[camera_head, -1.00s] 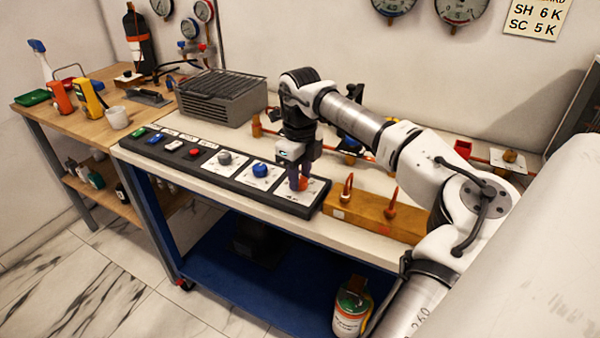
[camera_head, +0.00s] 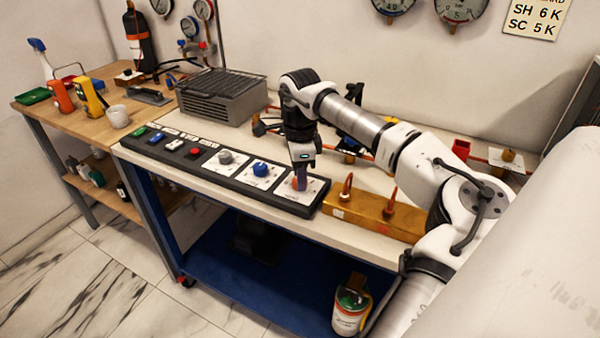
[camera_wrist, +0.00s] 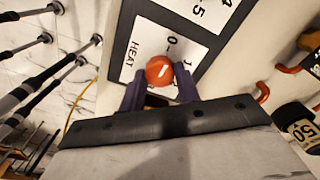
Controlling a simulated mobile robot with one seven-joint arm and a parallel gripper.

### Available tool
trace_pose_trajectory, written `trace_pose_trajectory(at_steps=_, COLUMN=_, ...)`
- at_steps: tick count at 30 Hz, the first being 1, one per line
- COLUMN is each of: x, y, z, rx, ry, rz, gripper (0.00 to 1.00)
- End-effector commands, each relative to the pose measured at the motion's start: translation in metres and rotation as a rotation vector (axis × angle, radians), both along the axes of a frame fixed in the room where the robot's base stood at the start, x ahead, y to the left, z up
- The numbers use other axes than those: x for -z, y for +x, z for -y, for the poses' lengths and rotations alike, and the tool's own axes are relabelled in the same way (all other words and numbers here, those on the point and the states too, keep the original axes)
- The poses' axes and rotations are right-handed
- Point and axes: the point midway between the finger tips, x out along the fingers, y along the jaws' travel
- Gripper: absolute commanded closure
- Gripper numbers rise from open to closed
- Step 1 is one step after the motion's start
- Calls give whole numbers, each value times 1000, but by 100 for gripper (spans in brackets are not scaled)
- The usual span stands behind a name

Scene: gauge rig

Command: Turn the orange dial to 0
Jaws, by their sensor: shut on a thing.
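The orange dial (camera_wrist: 159,71) sits on a white plate (camera_wrist: 187,47) marked HEAT, with numbers around it, in the wrist view. A pale line on the dial's face slants toward the upper right of that view, roughly toward the side where 0 is printed. My gripper (camera_wrist: 159,90) is shut on the dial, with one purple finger on each side. In the head view my gripper (camera_head: 300,182) points down at the right end of the black panel (camera_head: 271,204) and mostly hides the dial. Part of the scale is hidden by the fingers.
A blue dial (camera_head: 260,169) and a grey dial (camera_head: 225,157) stand to the left on the same panel. A grey vented box (camera_head: 221,95) stands behind the panel.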

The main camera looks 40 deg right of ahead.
Motion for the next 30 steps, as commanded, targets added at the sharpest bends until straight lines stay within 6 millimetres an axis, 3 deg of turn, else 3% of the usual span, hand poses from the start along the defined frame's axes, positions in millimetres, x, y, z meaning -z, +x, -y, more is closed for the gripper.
trace_pose_trajectory(at_steps=19, x=-1, y=1, z=0, rx=-55, ry=-1, rz=4, gripper=91)
trace_pose_trajectory(at_steps=20, x=-1, y=1, z=0, rx=-55, ry=-1, rz=4, gripper=67)
trace_pose_trajectory(at_steps=24, x=-1, y=1, z=0, rx=-55, ry=-1, rz=3, gripper=49)
trace_pose_trajectory(at_steps=30, x=0, y=0, z=0, rx=-54, ry=0, rz=1, gripper=46)
